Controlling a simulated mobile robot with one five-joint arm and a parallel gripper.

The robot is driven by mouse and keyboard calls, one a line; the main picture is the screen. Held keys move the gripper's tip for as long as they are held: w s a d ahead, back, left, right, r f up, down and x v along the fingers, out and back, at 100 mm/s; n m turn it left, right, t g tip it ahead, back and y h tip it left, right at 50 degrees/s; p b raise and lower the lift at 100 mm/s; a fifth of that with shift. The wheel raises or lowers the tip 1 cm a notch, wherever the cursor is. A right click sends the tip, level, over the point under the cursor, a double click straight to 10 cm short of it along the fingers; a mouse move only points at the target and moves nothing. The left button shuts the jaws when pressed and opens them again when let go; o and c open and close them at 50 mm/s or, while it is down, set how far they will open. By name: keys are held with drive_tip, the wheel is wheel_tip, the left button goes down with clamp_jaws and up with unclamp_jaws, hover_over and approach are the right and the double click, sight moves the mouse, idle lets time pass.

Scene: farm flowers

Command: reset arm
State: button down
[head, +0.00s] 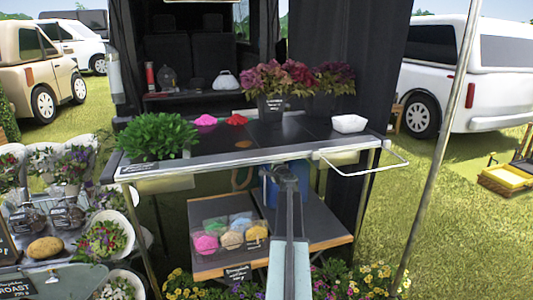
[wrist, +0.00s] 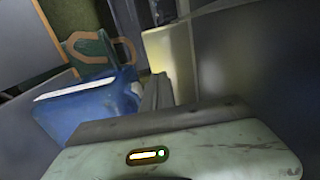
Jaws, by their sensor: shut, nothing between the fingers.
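My arm reaches forward from the bottom of the head view. My gripper (head: 287,172) is at its far end, just below the front edge of the dark table (head: 215,155). In the wrist view my gripper (wrist: 158,88) is shut, with nothing between its fingers. It points toward the space under the table, beside a blue box (wrist: 88,108). In the head view the blue box (head: 271,188) is partly hidden behind my gripper.
On the table are a green plant (head: 158,136), pink flowers (head: 278,80) and a white bowl (head: 349,123). A metal rail (head: 365,174) juts from the table's right.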

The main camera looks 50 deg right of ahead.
drive_tip(key=v, duration=0.4)
drive_tip(key=shift+s, duration=0.2)
drive_tip(key=w+a+f+n+t+y, duration=0.15)
drive_tip(key=w+a+n+y, duration=0.35)
drive_tip(key=a, duration=0.5)
drive_tip(key=w+a+f+n+g+y, duration=0.1)
drive_tip(key=w+a+f+n+y, duration=0.15)
drive_tip(key=w+a, duration=0.65)
drive_tip(key=w+a+f+n+g+y, duration=0.1)
drive_tip(key=a+f+n+g+y, duration=0.2)
drive_tip(key=a, duration=1)
drive_tip(key=w+a+f+n+g+y, duration=0.1)
drive_tip(key=w+a+f+n+y, duration=0.3)
drive_tip(key=a, duration=1)
drive_tip(key=s+a+f+n+g, duration=0.3)
drive_tip(key=s+a+f, duration=0.1)
drive_tip(key=a, duration=0.5)
drive_tip(key=s+a+f+n+g, duration=0.3)
drive_tip(key=s+a+f, duration=0.15)
drive_tip(key=a, duration=0.35)
drive_tip(key=s+a+f+n+g+h, duration=0.4)
drive_tip(key=s+a+n+g, duration=0.1)
drive_tip(key=s+a, duration=0.6)
wheel_tip(320, 180, up, 38)
drive_tip(key=s+d+p, duration=0.1)
drive_tip(key=p, duration=3.6)
drive_tip(key=shift+s+d+f+p, duration=0.2)
drive_tip(key=shift+d+f+p, duration=0.05)
drive_tip(key=shift+p, duration=0.15)
